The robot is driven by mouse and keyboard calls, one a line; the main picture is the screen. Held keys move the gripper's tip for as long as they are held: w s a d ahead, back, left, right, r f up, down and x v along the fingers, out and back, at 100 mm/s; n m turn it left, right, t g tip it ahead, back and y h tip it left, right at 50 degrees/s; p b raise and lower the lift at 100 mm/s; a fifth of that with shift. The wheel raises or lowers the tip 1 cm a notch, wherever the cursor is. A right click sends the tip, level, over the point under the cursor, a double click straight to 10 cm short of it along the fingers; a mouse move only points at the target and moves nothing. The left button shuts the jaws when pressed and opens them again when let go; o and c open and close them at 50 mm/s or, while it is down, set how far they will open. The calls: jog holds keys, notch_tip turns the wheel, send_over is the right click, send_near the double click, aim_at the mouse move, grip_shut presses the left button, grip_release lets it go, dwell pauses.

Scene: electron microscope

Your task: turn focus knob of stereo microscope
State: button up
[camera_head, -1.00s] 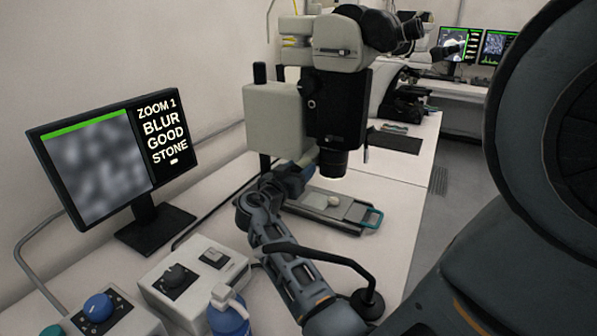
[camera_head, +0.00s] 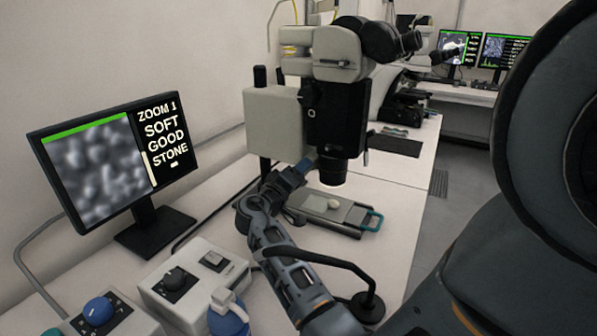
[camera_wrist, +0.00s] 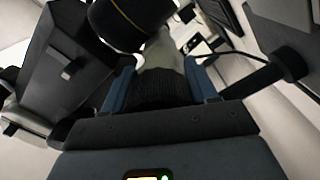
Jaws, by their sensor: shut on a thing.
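The stereo microscope (camera_head: 338,118) stands on the bench, its black body and lens over a flat stage (camera_head: 338,213) with pale stones on it. My gripper (camera_head: 302,166) is at the lower left side of the microscope body. In the wrist view my gripper (camera_wrist: 161,88) has its two blue fingers on either side of the dark ribbed focus knob (camera_wrist: 158,90), shut on it. In the head view the knob is hidden by the gripper. The monitor (camera_head: 110,160) reads ZOOM 1, SOFT, GOOD, STONE beside a grey, softly blurred picture.
A control box (camera_head: 194,280) with a black knob, a blue knob (camera_head: 98,311) and a blue-and-white bottle (camera_head: 228,315) stand at the front left. A black curved stand (camera_head: 367,305) is close to my arm. The bench right of the stage is clear.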

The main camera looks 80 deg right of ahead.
jog(key=n+p, duration=0.2)
jog(key=n, duration=0.3)
jog(key=shift+w+r, duration=0.1)
jog(key=shift+n+p, duration=0.8)
jog(key=shift+n, duration=0.6)
jog(key=o, duration=1)
jog(key=shift+o, duration=0.2)
jog(key=b+v, duration=0.1)
jog(key=v, duration=0.6)
jog(key=shift+a, duration=0.4)
